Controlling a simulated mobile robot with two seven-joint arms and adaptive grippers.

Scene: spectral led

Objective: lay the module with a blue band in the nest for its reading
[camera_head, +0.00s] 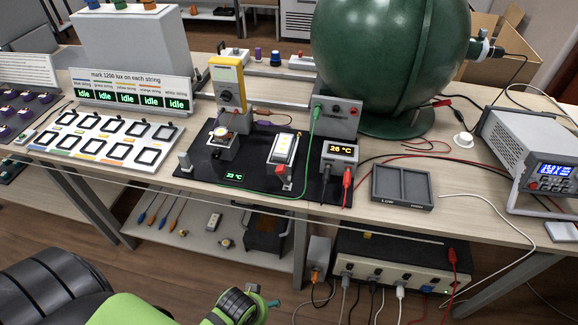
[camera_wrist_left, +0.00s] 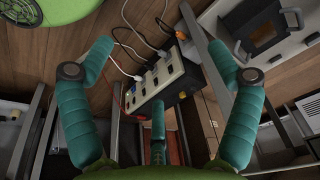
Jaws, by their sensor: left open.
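No module with a clearly blue band can be made out. A white module-like piece (camera_head: 284,148) lies on a fixture on the black board (camera_head: 255,182). A white rack (camera_head: 88,154) holds two rows of black square frames with coloured marks; which frame is the nest I cannot tell. My left gripper (camera_wrist_left: 160,46) is open, its teal fingers spread with nothing between them, below the table's height and pointing toward the lower shelf area. My right gripper is not in view.
A large green sphere (camera_head: 385,50) and a power supply (camera_head: 533,145) stand on the table. A grey two-part tray (camera_head: 402,187) is near the front edge. Purple pieces (camera_head: 18,113) lie at far left. Below are a shelf (camera_head: 190,235) and a cabled box (camera_head: 400,262).

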